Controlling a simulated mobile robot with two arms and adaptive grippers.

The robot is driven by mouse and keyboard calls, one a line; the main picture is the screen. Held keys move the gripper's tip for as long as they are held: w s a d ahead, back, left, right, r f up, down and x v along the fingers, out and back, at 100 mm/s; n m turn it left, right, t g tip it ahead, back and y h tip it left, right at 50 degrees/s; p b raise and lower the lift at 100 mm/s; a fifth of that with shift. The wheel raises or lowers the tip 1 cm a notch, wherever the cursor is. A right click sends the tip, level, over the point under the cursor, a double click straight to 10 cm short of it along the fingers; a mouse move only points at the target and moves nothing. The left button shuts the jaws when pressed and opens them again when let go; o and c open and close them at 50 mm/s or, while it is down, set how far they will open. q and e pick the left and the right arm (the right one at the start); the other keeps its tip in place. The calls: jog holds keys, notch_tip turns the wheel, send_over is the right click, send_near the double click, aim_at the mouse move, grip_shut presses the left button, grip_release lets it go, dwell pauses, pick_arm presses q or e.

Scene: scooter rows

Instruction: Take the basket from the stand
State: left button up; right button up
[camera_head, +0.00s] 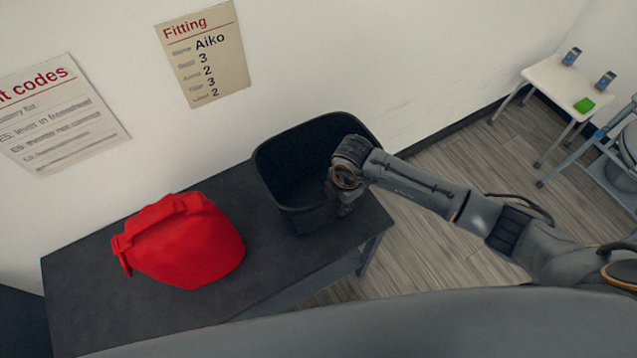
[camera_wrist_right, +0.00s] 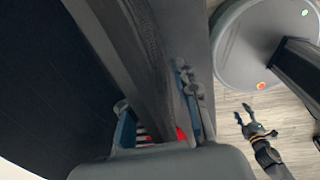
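The black basket (camera_head: 295,165) stands upright and open-topped on the dark stand (camera_head: 110,285), at its right end near the wall. It looks empty, though its inside is dark. My right gripper (camera_head: 345,200) is at the basket's right side, and its fingertips are mostly hidden there. In the right wrist view, the basket wall (camera_wrist_right: 130,60) runs between the two fingers of this gripper (camera_wrist_right: 160,115); whether they press on it is unclear. My left gripper (camera_wrist_right: 243,112) shows in the right wrist view, fingers spread and empty, low over the floor and away from the basket.
A red bag (camera_head: 185,240) lies on the stand left of the basket. Two paper sheets hang on the wall behind. A white side table (camera_head: 560,85) with small devices and a green block is at the far right. Open wood floor (camera_head: 450,160) lies right of the stand.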

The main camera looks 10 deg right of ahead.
grip_shut()
jog(key=shift+r, duration=0.2)
